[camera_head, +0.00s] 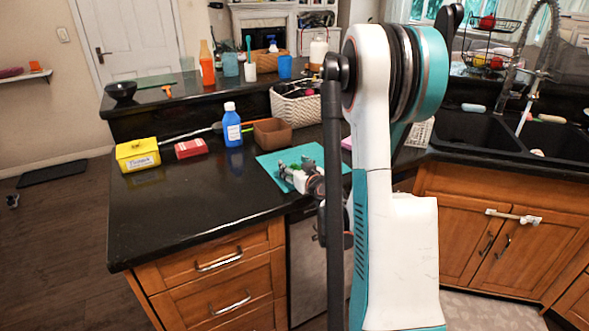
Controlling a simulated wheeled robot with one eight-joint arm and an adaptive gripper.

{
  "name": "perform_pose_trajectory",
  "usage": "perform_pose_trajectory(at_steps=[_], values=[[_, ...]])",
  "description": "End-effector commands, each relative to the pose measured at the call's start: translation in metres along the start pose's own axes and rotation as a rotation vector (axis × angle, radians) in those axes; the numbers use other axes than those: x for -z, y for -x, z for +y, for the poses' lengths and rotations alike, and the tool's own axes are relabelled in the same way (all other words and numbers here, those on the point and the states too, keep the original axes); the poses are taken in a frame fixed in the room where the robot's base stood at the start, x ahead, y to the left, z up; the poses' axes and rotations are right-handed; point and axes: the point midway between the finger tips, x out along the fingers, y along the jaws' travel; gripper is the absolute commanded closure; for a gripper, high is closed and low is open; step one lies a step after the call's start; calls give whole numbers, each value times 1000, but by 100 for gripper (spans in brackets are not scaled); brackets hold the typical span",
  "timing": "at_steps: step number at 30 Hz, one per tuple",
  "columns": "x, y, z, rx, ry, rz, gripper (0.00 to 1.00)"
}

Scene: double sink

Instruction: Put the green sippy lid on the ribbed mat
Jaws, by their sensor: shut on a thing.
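My gripper (292,167) is low over a flat teal mat (272,161) on the dark counter, left of my arm. It is shut on a small green thing (296,167), which appears to be the green sippy lid; only a little of it shows between the fingers. I cannot tell whether the lid touches the mat. The mat's ribs are too small to make out, and its right part is hidden behind my gripper and arm.
A woven basket (297,105) is behind. The front left counter is clear. A double sink (468,130) lies right.

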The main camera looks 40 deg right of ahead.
Motion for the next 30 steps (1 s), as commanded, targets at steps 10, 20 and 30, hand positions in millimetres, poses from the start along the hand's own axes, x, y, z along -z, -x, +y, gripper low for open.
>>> perform_pose_trajectory(at_steps=[10, 20, 30], values=[[-2, 0, 0, 0, 0, 0, 23], [0, 0, 0, 0, 0, 0, 23], [2, 57, 1, -3, -1, 0, 23]])
